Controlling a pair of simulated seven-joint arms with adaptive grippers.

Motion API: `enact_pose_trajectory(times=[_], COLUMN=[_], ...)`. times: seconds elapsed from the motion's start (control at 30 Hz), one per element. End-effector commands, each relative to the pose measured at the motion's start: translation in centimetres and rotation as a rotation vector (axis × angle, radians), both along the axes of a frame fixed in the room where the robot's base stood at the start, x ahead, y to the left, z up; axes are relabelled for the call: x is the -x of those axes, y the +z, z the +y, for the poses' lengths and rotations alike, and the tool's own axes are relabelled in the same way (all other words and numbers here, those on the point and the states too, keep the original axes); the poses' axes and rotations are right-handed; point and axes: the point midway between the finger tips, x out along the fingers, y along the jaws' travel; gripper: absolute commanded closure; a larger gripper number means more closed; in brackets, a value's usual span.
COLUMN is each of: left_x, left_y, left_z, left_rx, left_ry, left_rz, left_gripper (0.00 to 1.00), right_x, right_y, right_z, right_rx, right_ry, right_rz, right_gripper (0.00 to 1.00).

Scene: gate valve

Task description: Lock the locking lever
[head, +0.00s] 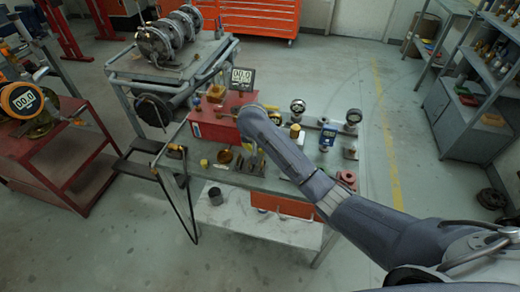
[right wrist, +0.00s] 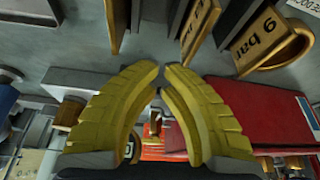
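I cannot make out a locking lever for certain in either view. My right arm comes in from the lower right in the head view, its end over the workbench (head: 222,180); the arm hides its fingers there. In the right wrist view my right gripper (right wrist: 162,72) shows two curved yellow fingers, tips nearly meeting, with nothing visible held between them. A red box (head: 215,122) stands left of my arm's end; a red body (right wrist: 255,110) lies right of the fingers in the wrist view. Wooden tags, one reading "9 bar" (right wrist: 268,42), are ahead of the fingertips. My left gripper is not in view.
A grey cart with flanged pipework (head: 160,42) stands behind. Floor at lower left is clear.

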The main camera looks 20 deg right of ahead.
Motion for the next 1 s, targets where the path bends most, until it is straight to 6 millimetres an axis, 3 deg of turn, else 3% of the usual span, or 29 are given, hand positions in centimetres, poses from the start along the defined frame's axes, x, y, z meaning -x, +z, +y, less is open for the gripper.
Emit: enact_pose_trajectory(times=[0.6, 1.0], left_x=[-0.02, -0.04], left_y=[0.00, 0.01], left_z=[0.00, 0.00], left_rx=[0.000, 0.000], left_ry=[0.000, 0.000], left_rz=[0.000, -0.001], left_gripper=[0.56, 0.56], right_x=[-0.64, 0.25], right_y=[-0.03, -0.08], right_z=[0.12, -0.36], right_rx=[0.000, -0.001], right_ry=[-0.014, -0.013], right_rz=[0.001, 0.002], right_gripper=[1.00, 1.00])
